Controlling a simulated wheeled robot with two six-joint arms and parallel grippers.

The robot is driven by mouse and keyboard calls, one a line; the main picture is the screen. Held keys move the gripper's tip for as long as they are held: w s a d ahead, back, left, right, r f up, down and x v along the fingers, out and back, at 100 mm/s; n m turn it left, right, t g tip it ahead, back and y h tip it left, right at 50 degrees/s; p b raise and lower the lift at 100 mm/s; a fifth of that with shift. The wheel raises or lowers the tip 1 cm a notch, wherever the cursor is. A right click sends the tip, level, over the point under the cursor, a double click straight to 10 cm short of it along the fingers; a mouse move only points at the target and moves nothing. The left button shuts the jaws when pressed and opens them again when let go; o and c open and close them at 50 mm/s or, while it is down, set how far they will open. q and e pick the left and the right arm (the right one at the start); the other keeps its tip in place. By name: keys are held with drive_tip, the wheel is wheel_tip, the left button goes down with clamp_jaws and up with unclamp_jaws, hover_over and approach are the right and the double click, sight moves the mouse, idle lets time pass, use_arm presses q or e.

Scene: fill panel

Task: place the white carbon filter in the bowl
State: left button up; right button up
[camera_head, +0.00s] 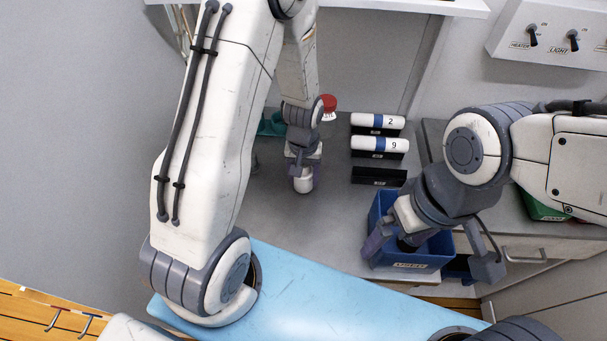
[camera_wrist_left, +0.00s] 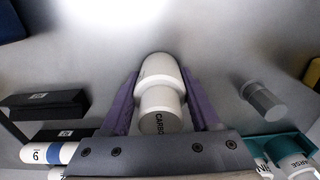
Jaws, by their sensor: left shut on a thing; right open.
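My left gripper (camera_head: 303,172) is shut on the white carbon filter (camera_head: 303,185), low over the grey worktop. In the left wrist view the filter (camera_wrist_left: 160,90) is a white rounded cylinder lettered "CARBO", between the purple fingers. A small grey cylindrical piece (camera_wrist_left: 263,100) stands apart to the right of the filter there; I cannot tell whether it is the bowl. My right gripper (camera_head: 432,252) is open, its fingers spread at the blue bin, with nothing seen between them. My left arm hides part of the worktop in the head view.
White cartridges "2" (camera_head: 377,121) and "9" (camera_head: 380,144) sit in black holders, with an empty black holder (camera_head: 379,176) nearer. A labelled blue bin (camera_head: 403,267) stands at the front right. A teal holder (camera_wrist_left: 275,143) contains white cylinders. A red-topped piece (camera_head: 328,103) is at the back.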

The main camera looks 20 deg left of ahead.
use_arm(q)
drive_tip(key=shift+f, duration=0.2)
drive_tip(key=o, duration=1.4)
drive_tip(key=shift+r, duration=0.1)
